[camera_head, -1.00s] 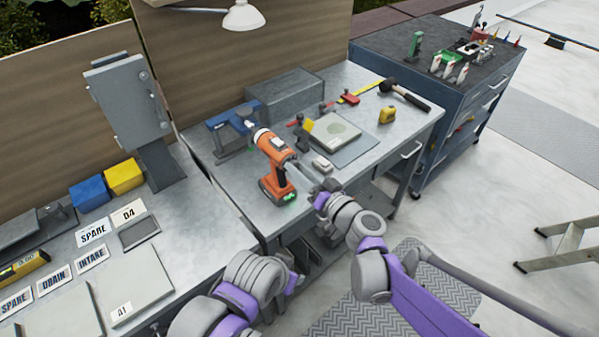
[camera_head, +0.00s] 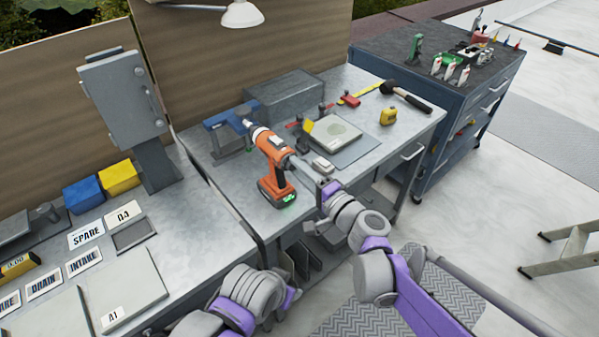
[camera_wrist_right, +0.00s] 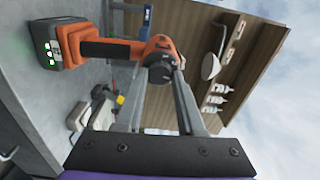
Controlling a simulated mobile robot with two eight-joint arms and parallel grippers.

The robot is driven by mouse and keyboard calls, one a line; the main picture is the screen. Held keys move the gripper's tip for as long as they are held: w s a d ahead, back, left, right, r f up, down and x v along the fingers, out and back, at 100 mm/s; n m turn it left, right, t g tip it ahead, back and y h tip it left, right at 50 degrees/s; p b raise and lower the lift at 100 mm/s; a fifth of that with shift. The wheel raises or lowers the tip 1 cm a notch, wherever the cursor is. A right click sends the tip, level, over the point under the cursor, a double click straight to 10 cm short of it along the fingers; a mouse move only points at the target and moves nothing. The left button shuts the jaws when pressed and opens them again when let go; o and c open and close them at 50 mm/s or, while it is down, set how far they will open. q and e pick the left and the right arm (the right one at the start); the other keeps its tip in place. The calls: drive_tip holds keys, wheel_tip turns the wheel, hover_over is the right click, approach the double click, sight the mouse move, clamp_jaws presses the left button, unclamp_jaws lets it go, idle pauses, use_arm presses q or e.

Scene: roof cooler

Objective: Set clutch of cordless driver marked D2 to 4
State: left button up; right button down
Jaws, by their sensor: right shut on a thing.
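An orange and black cordless driver (camera_head: 272,148) stands upright on the metal bench, its battery with green lights at the bottom. No D2 mark is readable on it. In the right wrist view the driver (camera_wrist_right: 110,48) shows a dark round end part between my fingertips. My right gripper (camera_head: 297,163) reaches this end from the lower right and is shut on it. In the right wrist view the gripper (camera_wrist_right: 162,70) has one finger on each side. No clutch numbers are readable. My left arm is low in the head view; its fingers cannot be made out.
A blue vise-like tool (camera_head: 228,130) and a grey box (camera_head: 290,97) stand behind the driver. A pad (camera_head: 335,135), a yellow tape measure (camera_head: 388,117) and a mallet (camera_head: 405,97) lie to the right. A grey switch box (camera_head: 122,95) and label plates are on the left bench.

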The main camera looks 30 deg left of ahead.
drive_tip(key=shift+m+b, duration=0.95)
drive_tip(key=shift+m, duration=2.45)
drive_tip(key=c, duration=0.5)
unclamp_jaws()
drive_tip(key=v, duration=1)
drive_tip(key=shift+s+d, duration=0.2)
drive_tip(key=shift+d, duration=0.15)
